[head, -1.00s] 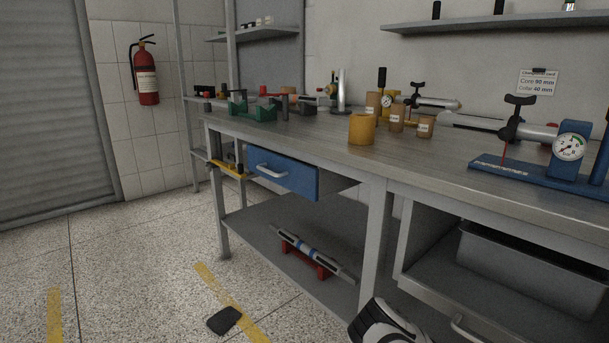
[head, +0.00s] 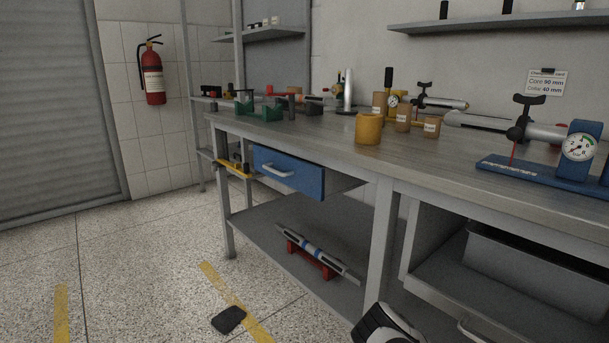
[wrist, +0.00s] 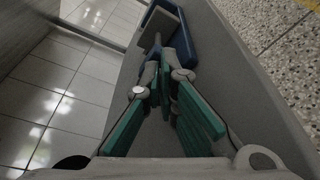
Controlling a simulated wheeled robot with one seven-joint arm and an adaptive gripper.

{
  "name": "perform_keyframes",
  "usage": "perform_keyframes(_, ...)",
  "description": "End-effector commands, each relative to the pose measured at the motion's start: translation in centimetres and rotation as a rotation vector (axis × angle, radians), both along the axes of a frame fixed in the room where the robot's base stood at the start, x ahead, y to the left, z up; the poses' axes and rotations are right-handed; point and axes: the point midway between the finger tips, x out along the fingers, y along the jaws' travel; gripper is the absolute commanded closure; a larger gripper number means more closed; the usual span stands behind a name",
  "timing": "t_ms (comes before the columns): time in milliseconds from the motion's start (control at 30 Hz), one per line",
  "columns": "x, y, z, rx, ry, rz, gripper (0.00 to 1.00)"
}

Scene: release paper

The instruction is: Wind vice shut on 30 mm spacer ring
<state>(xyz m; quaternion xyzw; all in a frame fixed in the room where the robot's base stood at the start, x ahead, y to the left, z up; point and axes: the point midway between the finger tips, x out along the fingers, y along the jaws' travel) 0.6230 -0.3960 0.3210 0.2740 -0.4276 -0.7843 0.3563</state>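A green vice (head: 262,112) stands on the far left part of the bench, small in the head view; its jaw gap is too small to judge. The labels are too small to read, so I cannot tell which is the 30 mm spacer ring. My gripper (wrist: 168,82) shows in the wrist view with green finger pads, away from the bench top. I see nothing held, but the finger gap is unclear.
The grey bench (head: 340,150) has a blue drawer (head: 288,172) pulled out at its front. A blue gauge stand (head: 560,165) is at the right. A grey bin (head: 540,270) sits below. A dark flat object (head: 229,319) lies on the floor, which is otherwise open at left.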

Motion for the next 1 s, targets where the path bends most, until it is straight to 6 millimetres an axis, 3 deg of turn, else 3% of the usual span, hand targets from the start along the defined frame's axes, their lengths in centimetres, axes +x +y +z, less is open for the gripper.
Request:
perform_keyframes(167,-0.7,0.1,-0.4,-0.003,0.006,-0.01,1.0)
perform_keyframes(1000,-0.7,0.4,-1.1,-0.001,0.004,-0.006,1.0)
